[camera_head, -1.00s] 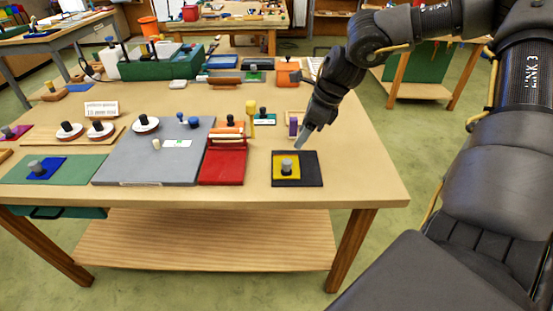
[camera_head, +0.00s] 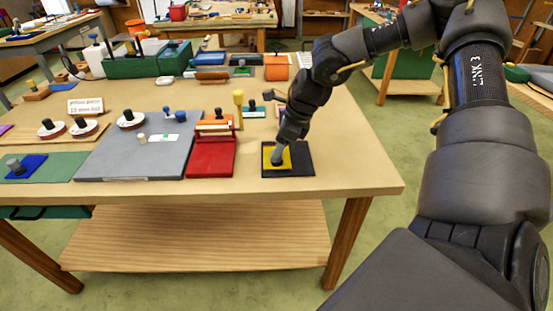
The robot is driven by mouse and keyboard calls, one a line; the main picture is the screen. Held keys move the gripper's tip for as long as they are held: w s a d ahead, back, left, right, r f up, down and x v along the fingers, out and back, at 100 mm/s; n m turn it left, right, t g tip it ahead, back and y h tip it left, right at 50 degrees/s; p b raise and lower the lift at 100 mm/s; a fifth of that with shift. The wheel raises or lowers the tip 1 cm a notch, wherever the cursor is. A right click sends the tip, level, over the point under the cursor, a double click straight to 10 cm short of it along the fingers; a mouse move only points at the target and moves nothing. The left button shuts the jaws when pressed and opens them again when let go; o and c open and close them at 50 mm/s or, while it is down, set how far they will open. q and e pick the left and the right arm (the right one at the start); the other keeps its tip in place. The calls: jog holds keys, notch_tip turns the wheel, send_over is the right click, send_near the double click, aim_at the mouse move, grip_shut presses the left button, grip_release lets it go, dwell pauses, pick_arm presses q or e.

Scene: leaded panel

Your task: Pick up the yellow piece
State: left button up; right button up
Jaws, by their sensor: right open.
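The yellow piece (camera_head: 270,164) is a flat square lying on a black mat (camera_head: 302,163) at the front right of the workbench. Its grey knob showed earlier and is now mostly hidden by my right gripper (camera_head: 278,156). My right gripper points down over the piece, with its fingertips at the knob. It is open; whether the fingers touch the knob cannot be seen. A small card (camera_head: 86,106) at the left mentions the yellow piece. My left gripper is not in view.
A red tray (camera_head: 211,158) stands just left of the black mat, with a grey board (camera_head: 120,160) beyond it. A blue piece (camera_head: 28,165) lies on a green mat at the left. Bare benchtop lies right of the mat.

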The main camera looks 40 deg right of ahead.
jog(key=shift+w+a+f, duration=0.1)
jog(key=shift+f, duration=0.25)
jog(key=shift+c, duration=0.2)
jog(key=c, duration=0.9)
jog(key=shift+c, duration=0.3)
jog(key=shift+r, duration=0.1)
